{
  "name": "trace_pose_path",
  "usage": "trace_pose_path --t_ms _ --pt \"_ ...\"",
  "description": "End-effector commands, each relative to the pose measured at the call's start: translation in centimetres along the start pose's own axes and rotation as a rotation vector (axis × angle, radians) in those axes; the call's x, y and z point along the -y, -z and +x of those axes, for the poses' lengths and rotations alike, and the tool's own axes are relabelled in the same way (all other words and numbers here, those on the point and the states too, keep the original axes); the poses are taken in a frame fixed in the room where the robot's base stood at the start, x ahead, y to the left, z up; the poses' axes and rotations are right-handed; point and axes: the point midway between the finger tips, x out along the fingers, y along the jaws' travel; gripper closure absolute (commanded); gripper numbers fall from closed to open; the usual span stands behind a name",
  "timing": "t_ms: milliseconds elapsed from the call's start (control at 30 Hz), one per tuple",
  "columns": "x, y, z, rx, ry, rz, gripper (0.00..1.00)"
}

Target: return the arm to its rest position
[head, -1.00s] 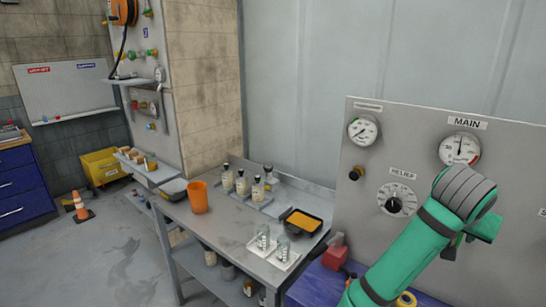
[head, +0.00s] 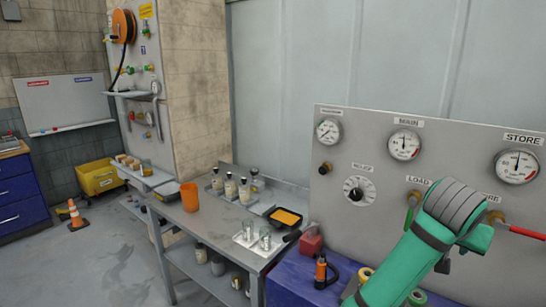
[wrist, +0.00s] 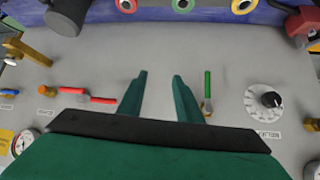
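My green arm (head: 425,245) reaches up in front of the grey gauge panel (head: 370,215) in the head view. Its dark wrist end covers part of the panel's lower right. In the wrist view my gripper (wrist: 160,75) has its two green fingers apart, with nothing between them. The panel face shows behind the fingers, upside down. A green-handled valve (wrist: 207,90) appears just right of the fingers, and a red-handled valve (wrist: 90,97) to their left. I cannot tell the exact gap between fingertips and panel.
The panel carries a relief dial (head: 358,189) and MAIN (head: 404,145) and STORE (head: 516,167) gauges. A blue bench (head: 290,280) below holds a red block (head: 311,243) and an orange-black tool (head: 322,270). A metal table (head: 215,225) with bottles and an orange cup (head: 189,196) stands left.

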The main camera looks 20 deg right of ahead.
Motion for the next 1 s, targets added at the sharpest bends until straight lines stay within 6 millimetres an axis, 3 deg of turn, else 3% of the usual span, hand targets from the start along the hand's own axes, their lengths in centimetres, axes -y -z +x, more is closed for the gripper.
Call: trace_pose_path --t_ms 567,767,1000 --pt "2.7 -4.9 5.2 -0.093 -0.054 -0.129 0.68" --pt "4.7 -9.0 8.2 -0.163 -0.070 -0.226 0.68" --pt "7.6 -15.4 11.0 -0.269 -0.053 -0.366 0.68"
